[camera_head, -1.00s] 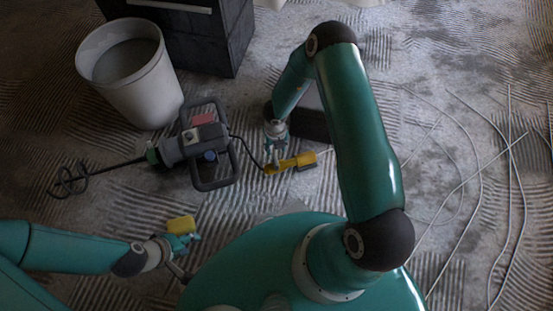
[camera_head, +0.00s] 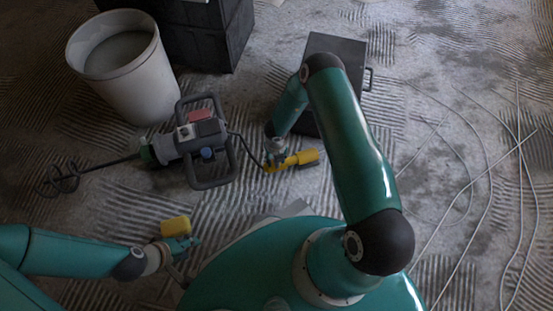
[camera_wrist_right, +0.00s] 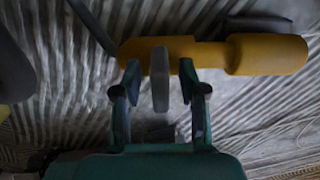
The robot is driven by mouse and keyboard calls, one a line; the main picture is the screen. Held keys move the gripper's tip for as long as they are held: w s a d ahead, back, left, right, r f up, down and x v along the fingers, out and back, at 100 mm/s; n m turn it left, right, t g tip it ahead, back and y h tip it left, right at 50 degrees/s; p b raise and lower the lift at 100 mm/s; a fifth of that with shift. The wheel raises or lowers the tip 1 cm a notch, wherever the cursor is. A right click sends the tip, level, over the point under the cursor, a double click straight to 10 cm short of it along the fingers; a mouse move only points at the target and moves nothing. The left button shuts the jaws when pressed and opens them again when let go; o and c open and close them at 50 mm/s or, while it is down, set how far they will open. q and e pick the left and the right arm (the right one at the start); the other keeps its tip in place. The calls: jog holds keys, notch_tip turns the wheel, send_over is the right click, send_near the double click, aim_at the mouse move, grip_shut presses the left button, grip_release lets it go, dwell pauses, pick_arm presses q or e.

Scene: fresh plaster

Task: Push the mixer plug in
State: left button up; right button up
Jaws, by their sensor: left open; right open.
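The mixer (camera_head: 188,143), dark grey with a looped handle frame and a paddle shaft, lies on the floor left of centre. Its dark cable runs to a yellow plug and coupling (camera_head: 305,157). In the right wrist view the yellow plug (camera_wrist_right: 150,48) lies across the top, with a narrow neck before the thicker yellow coupling (camera_wrist_right: 265,55). My right gripper (camera_head: 275,160) is at the plug's left end. In its wrist view my right gripper (camera_wrist_right: 158,90) is open, fingers either side of a grey flat piece just below the plug. My left gripper (camera_head: 190,243) is open beside a yellow block (camera_head: 175,226).
A pale bucket (camera_head: 130,75) stands at the upper left beside a large black box (camera_head: 215,35). A dark case (camera_head: 338,60) with a handle lies behind my right arm. Pale cables (camera_head: 480,170) loop over the ridged floor at right.

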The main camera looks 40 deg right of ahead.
grip_shut()
jog(key=shift+s+d, duration=0.25)
jog(key=shift+d, duration=0.55)
jog(key=shift+s+d, duration=0.25)
jog(key=shift+d, duration=0.6)
jog(key=shift+s+d, duration=0.25)
jog(key=shift+d, duration=0.55)
grip_release()
jog(key=shift+a, duration=0.1)
jog(key=shift+r, duration=0.15)
